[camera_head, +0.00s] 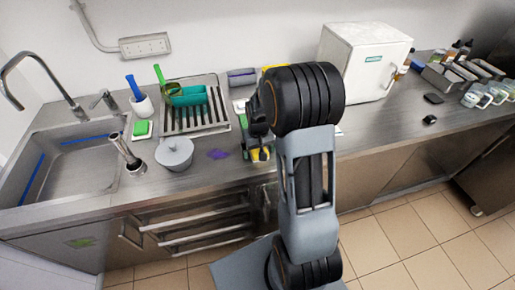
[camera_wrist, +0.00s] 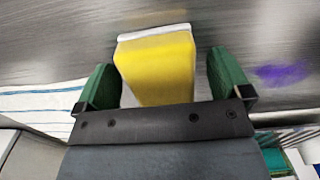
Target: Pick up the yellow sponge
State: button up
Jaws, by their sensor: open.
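The yellow sponge (camera_wrist: 155,68) has a white layer along its far edge and fills much of the space between my fingers in the wrist view. My gripper (camera_wrist: 161,62) is open, with one green finger on each side of the sponge. A gap shows between each finger and the sponge. In the head view my gripper (camera_head: 258,153) is low over the counter front, right of the purple patch, with a bit of yellow showing by it. My arm hides most of that spot.
A purple patch (camera_wrist: 283,75) and a blue-striped white cloth (camera_wrist: 40,98) flank my gripper.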

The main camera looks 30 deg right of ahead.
jog(key=shift+c, duration=0.3)
jog(key=c, duration=0.9)
jog(key=shift+c, duration=0.2)
jog(key=shift+r, duration=0.1)
jog(key=shift+r, duration=0.25)
notch_tip(320, 180, up, 2)
jog(key=shift+w+r, duration=0.1)
jog(key=s+a+r+b, duration=0.2)
jog(key=s+a+r, duration=0.1)
jog(key=s+r, duration=0.7)
jog(key=s, duration=0.3)
jog(key=shift+s+a, duration=0.2)
jog(key=shift+s, duration=0.2)
